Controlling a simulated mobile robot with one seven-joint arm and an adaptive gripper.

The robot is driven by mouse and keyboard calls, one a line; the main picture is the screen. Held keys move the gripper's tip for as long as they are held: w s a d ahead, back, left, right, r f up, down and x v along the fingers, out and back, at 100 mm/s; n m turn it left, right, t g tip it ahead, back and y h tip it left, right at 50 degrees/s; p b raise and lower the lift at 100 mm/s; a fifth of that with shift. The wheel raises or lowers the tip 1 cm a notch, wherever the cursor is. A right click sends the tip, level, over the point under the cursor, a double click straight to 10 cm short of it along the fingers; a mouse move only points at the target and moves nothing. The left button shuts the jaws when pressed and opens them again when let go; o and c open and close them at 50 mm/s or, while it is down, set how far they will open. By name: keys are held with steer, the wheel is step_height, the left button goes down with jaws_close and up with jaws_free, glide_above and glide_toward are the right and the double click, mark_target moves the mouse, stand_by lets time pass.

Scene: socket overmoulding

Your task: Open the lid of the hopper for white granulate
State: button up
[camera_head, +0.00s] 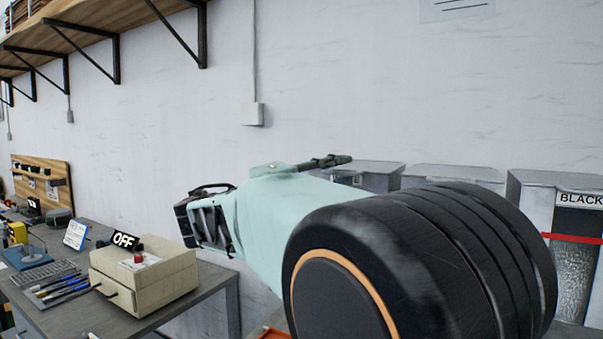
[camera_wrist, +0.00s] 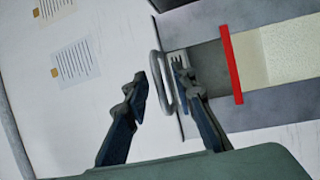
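In the wrist view, a grey hopper (camera_wrist: 262,103) fills the right side, tilted in the picture. Its window shows pale granulate (camera_wrist: 285,48) on one side of a red line (camera_wrist: 231,65). A light grey loop handle (camera_wrist: 159,82) stands at the lid end, beside a label that is partly covered and unreadable. My gripper (camera_wrist: 160,75) is open, with one dark finger on each side of the handle in the picture. I cannot tell whether either finger touches it. The lid looks closed.
In the head view, a hopper marked BLACK (camera_head: 528,195) stands at the right, with other grey hopper tops (camera_head: 455,172) beside it along the wall. A workbench (camera_head: 205,296) with a beige box (camera_head: 150,278) marked OFF is at left. A wooden shelf (camera_head: 100,17) hangs above.

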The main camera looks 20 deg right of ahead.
jaws_close()
stand_by(0.3)
